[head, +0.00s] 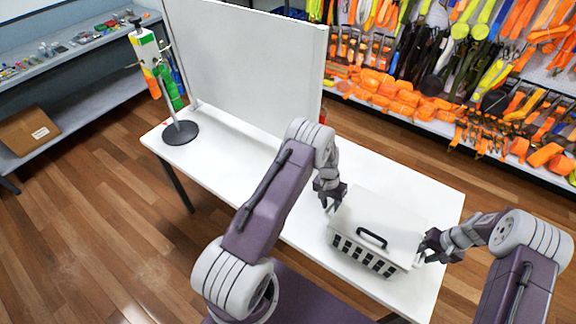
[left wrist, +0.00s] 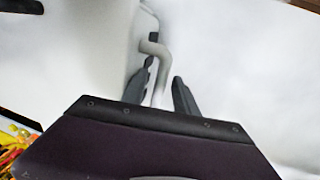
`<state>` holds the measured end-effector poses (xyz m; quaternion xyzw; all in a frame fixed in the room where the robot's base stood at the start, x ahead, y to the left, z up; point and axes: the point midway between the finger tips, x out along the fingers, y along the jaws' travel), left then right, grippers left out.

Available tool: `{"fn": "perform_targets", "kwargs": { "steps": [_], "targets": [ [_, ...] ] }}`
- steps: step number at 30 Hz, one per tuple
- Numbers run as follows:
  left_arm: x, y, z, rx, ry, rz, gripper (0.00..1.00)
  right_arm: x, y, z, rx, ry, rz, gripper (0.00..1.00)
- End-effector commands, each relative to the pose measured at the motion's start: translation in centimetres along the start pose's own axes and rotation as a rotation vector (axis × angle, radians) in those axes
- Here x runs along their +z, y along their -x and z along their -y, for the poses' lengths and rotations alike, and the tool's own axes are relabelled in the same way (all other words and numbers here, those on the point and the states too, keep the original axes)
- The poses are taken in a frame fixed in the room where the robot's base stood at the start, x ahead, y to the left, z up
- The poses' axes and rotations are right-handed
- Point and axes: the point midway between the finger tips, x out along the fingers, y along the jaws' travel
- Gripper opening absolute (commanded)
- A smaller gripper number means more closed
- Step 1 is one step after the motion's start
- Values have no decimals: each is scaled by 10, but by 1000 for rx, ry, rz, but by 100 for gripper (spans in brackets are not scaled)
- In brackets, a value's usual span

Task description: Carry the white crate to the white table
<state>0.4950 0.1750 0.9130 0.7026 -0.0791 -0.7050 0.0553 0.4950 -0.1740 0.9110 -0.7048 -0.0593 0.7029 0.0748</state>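The white crate (head: 395,222) sits on the white table (head: 432,185) near its front right. It has a pale top with a black handle and slotted sides. My left gripper (head: 331,198) is at the crate's left end. In the left wrist view, my left gripper's fingers (left wrist: 165,92) are apart, with a pale bent handle (left wrist: 155,48) of the crate reaching down between them. A gap shows beside the handle. My right gripper (head: 424,252) is at the crate's right end by its side handle. Its fingertips are too small and partly hidden to tell their opening.
A white upright panel (head: 250,65) stands along the table's back. A stand with a dark round base (head: 181,133) is on the table's left end. Straps (head: 400,95) hang on the wall behind. A cardboard box (head: 28,130) lies on the left shelf. The table's left half is mostly clear.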

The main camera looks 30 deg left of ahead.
Motion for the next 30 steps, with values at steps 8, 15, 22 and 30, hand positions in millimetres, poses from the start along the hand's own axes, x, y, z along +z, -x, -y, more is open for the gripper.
{"fn": "perform_targets", "kwargs": {
  "steps": [8,15,22,30],
  "targets": [
    [-2,50,0,-1,0,-4,36,0,0,0,0,0,1,36],
    [-1,75,1,0,1,0,36,0,0,0,-1,0,1,36],
    [-1,76,0,0,1,1,36,0,9,0,-1,1,-1,36],
    [-1,76,0,0,1,0,36,-1,76,0,0,0,-5,36]
  ]
}}
